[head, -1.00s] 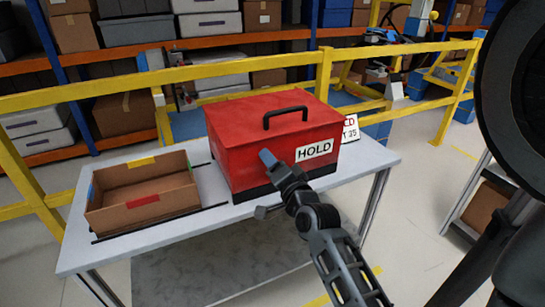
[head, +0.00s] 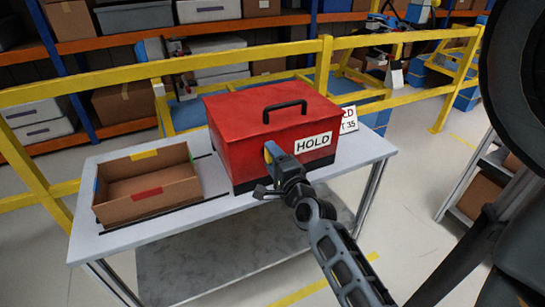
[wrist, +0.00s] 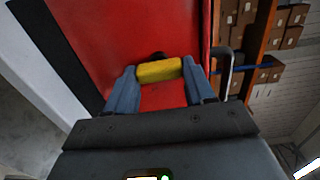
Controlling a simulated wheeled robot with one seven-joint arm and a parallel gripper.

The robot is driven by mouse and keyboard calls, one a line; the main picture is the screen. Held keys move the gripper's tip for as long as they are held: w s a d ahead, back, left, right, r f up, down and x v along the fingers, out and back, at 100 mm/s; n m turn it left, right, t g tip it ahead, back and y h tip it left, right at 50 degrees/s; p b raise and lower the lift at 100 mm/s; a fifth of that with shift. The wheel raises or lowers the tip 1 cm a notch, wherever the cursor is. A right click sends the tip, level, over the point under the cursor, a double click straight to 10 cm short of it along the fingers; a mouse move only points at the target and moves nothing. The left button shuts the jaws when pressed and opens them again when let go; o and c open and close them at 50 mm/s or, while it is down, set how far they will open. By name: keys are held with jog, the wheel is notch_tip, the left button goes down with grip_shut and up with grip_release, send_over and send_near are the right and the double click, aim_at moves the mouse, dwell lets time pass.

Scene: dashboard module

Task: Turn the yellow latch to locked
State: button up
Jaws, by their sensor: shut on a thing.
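The red box (head: 240,142) with a black base and a black top handle stands on the grey table. Its front carries a white HOLD label (head: 313,142). The yellow latch (wrist: 159,70) shows in the wrist view against the red face, between the two blue fingertips. My gripper (wrist: 160,82) is shut on the latch, one finger on each side. The latch's pivot is mostly hidden.
An open brown cardboard box (head: 147,207) with coloured tabs stands on the table (head: 225,208) left of the red box. A white sign (head: 348,119) stands behind the box at right. A yellow railing (head: 100,92) runs behind the table.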

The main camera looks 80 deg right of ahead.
dwell(0.3)
jog(key=o, duration=1)
jog(key=shift+o, duration=0.2)
jog(key=b+v, duration=0.2)
jog(key=v, duration=0.5)
jog(key=shift+s+a, duration=0.25)
jog(key=shift+s, duration=0.05)
